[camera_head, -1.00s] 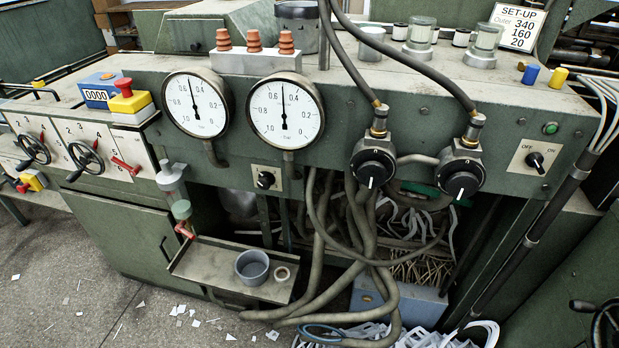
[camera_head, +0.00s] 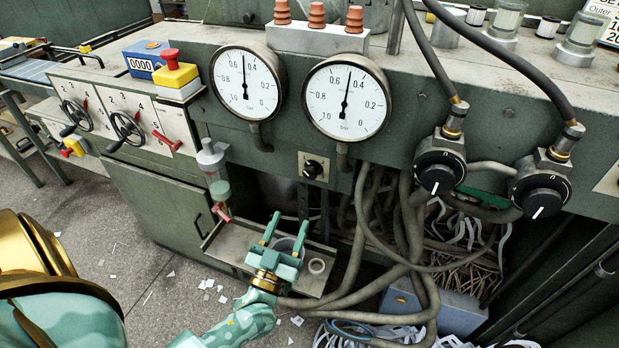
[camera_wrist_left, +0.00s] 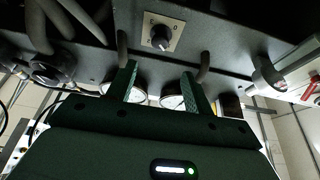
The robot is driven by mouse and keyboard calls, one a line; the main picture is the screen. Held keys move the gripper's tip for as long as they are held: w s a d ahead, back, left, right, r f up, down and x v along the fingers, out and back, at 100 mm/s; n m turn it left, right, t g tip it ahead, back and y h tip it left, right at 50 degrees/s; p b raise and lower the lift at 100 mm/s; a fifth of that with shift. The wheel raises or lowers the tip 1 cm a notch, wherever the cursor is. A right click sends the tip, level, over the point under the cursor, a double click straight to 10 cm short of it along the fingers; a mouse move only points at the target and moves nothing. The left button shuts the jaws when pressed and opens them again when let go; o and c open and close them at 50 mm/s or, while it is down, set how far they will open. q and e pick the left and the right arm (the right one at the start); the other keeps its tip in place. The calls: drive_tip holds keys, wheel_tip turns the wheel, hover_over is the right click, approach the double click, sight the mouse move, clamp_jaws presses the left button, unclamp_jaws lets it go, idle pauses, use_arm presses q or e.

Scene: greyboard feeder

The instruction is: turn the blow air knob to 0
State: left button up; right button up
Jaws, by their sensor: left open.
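Two large black round knobs with white pointer marks, the left one (camera_head: 440,172) and the right one (camera_head: 541,195), sit on the green panel under hose fittings. A smaller black knob (camera_head: 313,169) on a pale plate is below the gauges; it also shows in the left wrist view (camera_wrist_left: 162,38). I cannot read which knob is labelled blow air. My left gripper (camera_head: 287,226) is open and empty, below and left of the small knob and well left of the large knobs. Its fingers also show in the left wrist view (camera_wrist_left: 159,70). My right gripper is out of view.
Two dial gauges (camera_head: 247,82) (camera_head: 346,98) are above the small knob. Thick hoses (camera_head: 405,215) hang below the large knobs. A tray (camera_head: 232,241) with a grey cup (camera_head: 290,246) is behind my left gripper.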

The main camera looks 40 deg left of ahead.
sight(309, 176)
use_arm(q)
drive_tip(key=b+x, duration=0.1)
drive_tip(key=x, duration=1.1)
drive_tip(key=shift+w, duration=0.3)
drive_tip(key=c, duration=1)
